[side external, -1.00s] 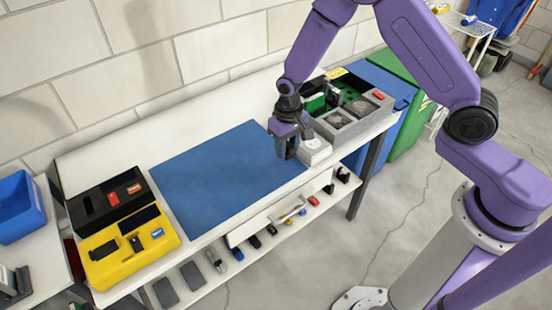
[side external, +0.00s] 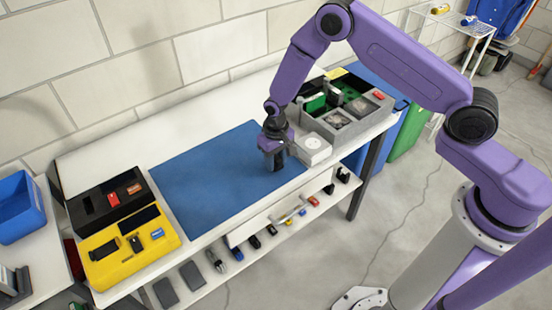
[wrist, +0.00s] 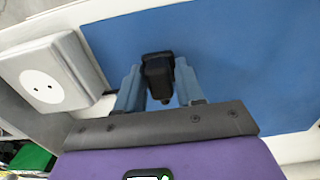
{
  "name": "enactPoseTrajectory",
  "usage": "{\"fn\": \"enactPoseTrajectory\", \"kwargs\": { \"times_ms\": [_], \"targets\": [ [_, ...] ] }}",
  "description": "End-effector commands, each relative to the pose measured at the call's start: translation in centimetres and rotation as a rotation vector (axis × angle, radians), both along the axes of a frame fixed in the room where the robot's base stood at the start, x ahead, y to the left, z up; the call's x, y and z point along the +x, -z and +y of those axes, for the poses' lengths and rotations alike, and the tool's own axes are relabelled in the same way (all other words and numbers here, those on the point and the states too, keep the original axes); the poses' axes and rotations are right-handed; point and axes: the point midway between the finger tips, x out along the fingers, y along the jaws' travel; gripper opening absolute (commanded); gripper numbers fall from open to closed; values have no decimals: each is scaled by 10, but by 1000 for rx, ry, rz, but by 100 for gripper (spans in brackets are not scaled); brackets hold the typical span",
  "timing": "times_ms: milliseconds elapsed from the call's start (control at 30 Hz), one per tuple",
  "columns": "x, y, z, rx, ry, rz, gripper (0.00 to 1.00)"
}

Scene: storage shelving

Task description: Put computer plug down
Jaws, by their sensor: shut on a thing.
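My purple gripper (side external: 273,158) is low over the right part of the blue mat (side external: 215,175). In the wrist view, my gripper's fingers (wrist: 158,85) are shut on a black computer plug (wrist: 157,72), which sits between them over the blue mat. I cannot tell whether the plug touches the mat. A white socket box (side external: 313,148) stands just right of my gripper on the white bench; it also shows at the left of the wrist view (wrist: 42,80), with a round two-hole face.
A grey sectioned tray (side external: 355,125) with green and red items stands behind the socket box. A black tray (side external: 100,205) and a yellow tray (side external: 115,265) with small parts stand at the left. Most of the mat is clear. Small parts lie on the shelf (side external: 235,265) below.

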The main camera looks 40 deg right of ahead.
Motion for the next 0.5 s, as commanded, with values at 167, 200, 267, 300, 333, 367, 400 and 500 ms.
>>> {"fn": "enactPoseTrajectory", "kwargs": {
  "times_ms": [167, 200, 267, 300, 333, 367, 400, 500],
  "targets": [
    [0, 3, 0, 0, 0, 1, 0],
    [0, 4, 0, 0, 0, 1, 0],
    [0, 5, 0, 0, 1, 1, 0],
    [0, 6, 0, 0, 1, 0, 0],
    [0, 7, 0, 0, 1, 0, 0],
    [0, 8, 0, 0, 1, 0, 0],
    [0, 9, 0, 0, 1, 0, 0],
    [0, 11, 0, 0, 1, 0, 0]
  ]
}}
